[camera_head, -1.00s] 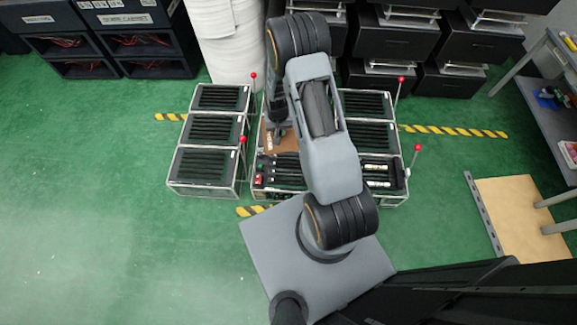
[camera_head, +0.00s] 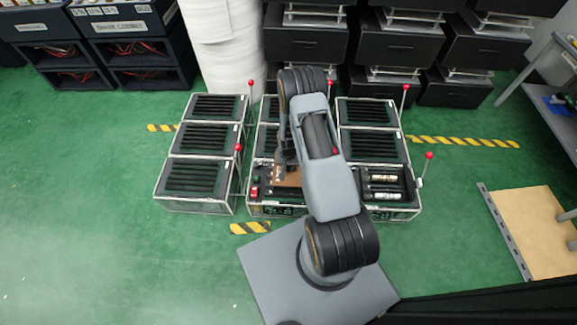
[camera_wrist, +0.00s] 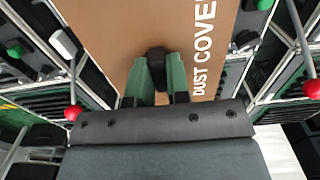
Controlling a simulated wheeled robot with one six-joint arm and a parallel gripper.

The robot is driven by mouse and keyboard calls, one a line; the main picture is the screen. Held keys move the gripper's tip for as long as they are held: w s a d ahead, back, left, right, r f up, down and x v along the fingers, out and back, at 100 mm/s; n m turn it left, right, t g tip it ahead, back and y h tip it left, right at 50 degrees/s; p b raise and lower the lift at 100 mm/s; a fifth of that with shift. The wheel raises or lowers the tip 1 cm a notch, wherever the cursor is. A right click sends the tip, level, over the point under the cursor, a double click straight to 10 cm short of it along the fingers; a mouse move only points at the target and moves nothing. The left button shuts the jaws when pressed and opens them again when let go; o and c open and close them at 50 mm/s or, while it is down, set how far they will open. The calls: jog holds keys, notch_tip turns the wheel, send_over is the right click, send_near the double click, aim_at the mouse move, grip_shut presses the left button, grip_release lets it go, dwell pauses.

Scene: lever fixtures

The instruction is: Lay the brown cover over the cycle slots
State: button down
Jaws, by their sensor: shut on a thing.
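The brown cover (camera_head: 291,180), a flat panel, is partly hidden by my arm in the head view. It lies over or just above the front middle fixture (camera_head: 275,210); contact is unclear. In the wrist view the cover (camera_wrist: 120,35) fills the middle and carries the white words DUST COVER. My gripper (camera_wrist: 160,88) has its green fingers shut on a black knob on the cover. In the head view my gripper (camera_head: 282,160) is mostly hidden by the arm. Slots with pale cylinders (camera_head: 384,178) show uncovered to the right of my arm; no label identifies the cycle slots.
Red-knobbed levers stand beside the fixtures, one at the left (camera_head: 238,148) and one at the right (camera_head: 429,156). Slotted black fixtures (camera_head: 198,173) stand on the left. Black cabinets line the back. Green floor is open at the left.

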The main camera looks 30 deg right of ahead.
jog(key=shift+s+a, duration=0.1)
jog(key=shift+f, duration=0.15)
notch_tip(320, 180, down, 8)
jog(key=b, duration=0.7)
jog(key=shift+f, duration=0.15)
jog(key=c, duration=1)
grip_release()
notch_tip(320, 180, up, 14)
jog(key=p, duration=0.5)
